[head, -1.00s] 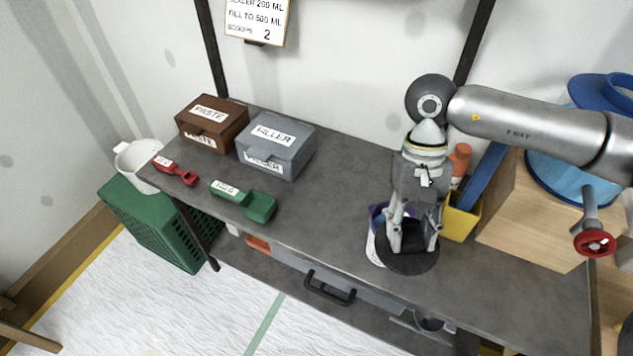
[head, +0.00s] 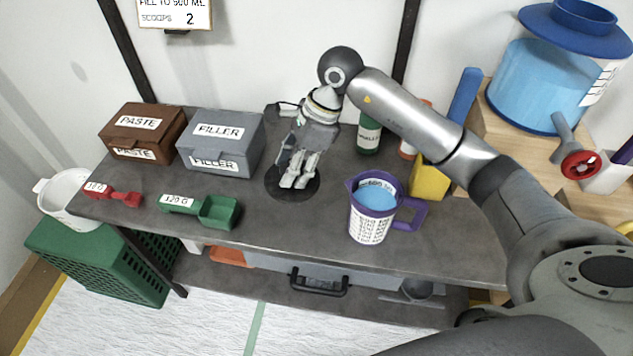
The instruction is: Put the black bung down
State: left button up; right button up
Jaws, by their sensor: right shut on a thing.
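The black bung (head: 273,183) is a flat, dark round disc in the head view, right of the grey filler box and left of the measuring jug. My right gripper (head: 295,182) points down and is shut on the bung's middle, its fingers covering part of it. The disc is at or just above the grey worktop (head: 250,222); I cannot tell whether it touches. My left gripper is not in view.
The purple-rimmed jug (head: 368,222) of blue liquid stands right of the bung. The filler box (head: 220,150), paste box (head: 143,135), green scoop (head: 215,212) and red scoop (head: 122,197) lie left. A green-labelled bottle (head: 369,138) and yellow container (head: 428,180) stand behind.

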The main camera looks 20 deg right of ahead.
notch_tip(320, 180, down, 5)
jog(key=shift+f+p, duration=0.2)
jog(key=shift+p, duration=0.4)
notch_tip(320, 180, down, 4)
jog(key=shift+r+p, duration=0.25)
jog(key=shift+p, duration=0.1)
jog(key=shift+f, duration=0.4)
jog(key=shift+f, duration=0.2)
jog(key=o, duration=1.1)
jog(key=shift+r, duration=0.1)
